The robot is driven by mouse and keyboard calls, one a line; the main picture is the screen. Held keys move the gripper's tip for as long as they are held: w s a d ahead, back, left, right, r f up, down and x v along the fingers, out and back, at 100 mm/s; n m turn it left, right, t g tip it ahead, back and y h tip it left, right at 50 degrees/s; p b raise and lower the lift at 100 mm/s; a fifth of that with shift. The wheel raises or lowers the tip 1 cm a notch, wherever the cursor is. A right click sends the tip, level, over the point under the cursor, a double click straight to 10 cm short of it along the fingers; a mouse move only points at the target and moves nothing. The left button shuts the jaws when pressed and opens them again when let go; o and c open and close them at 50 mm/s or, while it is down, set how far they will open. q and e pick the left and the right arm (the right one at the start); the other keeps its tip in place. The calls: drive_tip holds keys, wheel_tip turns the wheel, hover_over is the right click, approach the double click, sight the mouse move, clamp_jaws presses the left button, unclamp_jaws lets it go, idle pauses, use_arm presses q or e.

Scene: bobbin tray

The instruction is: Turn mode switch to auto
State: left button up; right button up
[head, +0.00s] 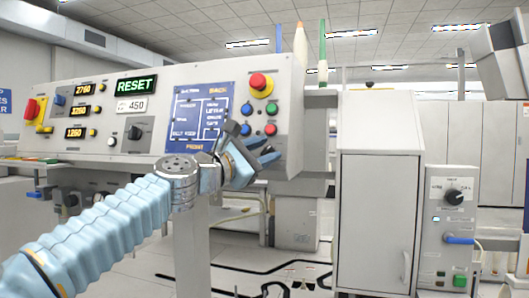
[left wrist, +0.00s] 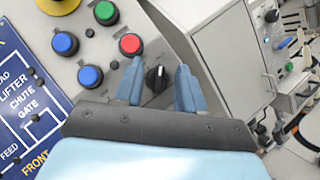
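A small black rotary knob with a white pointer mark (left wrist: 157,77) sits on the grey panel, below a red button, in the left wrist view. Its lettering cannot be read, so I cannot confirm that it is the mode switch. My left gripper (left wrist: 158,85) is open, with one blue finger on each side of the knob; whether they touch it I cannot tell. In the head view the left gripper (head: 263,149) is in front of the panel's lower right, and this knob is hidden behind it. My right gripper is not in view.
The control panel (head: 215,77) carries blue, green and red buttons and a red emergency stop (head: 258,82). Another black knob (head: 134,132) is left of the blue diagram. A grey cabinet (head: 378,210) and a side box with a knob (head: 455,197) stand right.

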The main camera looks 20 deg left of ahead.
use_arm(q)
drive_tip(key=b+v, duration=0.3)
drive_tip(key=v, duration=1)
drive_tip(key=shift+s, duration=0.15)
